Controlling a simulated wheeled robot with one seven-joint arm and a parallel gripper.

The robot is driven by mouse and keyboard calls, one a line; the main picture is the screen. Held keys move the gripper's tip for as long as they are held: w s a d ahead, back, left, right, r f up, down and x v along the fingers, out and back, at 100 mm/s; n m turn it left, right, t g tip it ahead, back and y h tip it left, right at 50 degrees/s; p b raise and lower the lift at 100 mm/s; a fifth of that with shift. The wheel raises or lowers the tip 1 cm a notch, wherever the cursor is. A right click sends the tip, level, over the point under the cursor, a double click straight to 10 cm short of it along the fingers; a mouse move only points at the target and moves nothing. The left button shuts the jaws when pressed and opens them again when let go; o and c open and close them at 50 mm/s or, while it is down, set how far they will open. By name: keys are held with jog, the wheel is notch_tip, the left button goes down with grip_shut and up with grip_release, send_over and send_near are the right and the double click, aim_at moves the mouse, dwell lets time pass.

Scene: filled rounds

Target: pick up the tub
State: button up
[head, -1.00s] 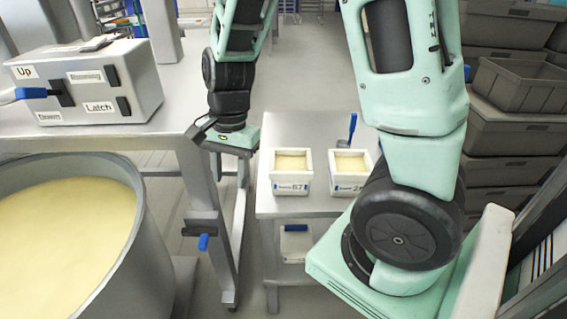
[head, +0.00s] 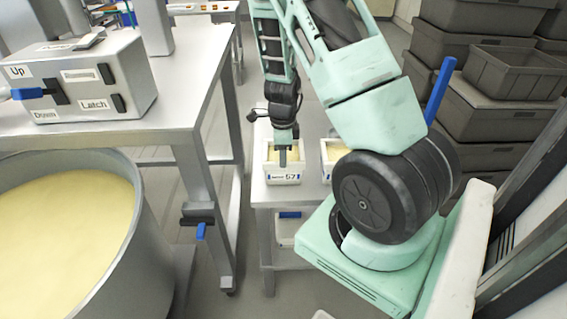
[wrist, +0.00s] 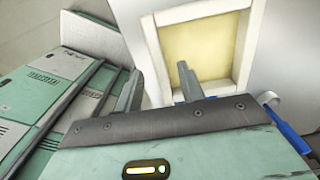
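A white square tub (head: 283,178) with pale yellow contents and a label reading 57 stands on a small metal table (head: 262,197). A second similar tub (head: 327,153) stands to its right, mostly hidden by my arm. My gripper (head: 283,160) points down at the 57 tub, overlapping it in the head view.
A large steel vat (head: 135,215) of yellow stuff stands at the left, below a steel bench with a control box (head: 85,80). Grey crates (head: 505,75) are stacked at the right. A white tub (head: 285,230) sits on the table's lower shelf. A blue handle (wrist: 288,125) shows in the wrist view.

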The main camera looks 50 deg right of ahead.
aim_at(284, 170)
jog(key=shift+s+f, duration=0.1)
jog(key=shift+f, duration=3.2)
grip_shut()
jog(key=shift+d+r, duration=0.1)
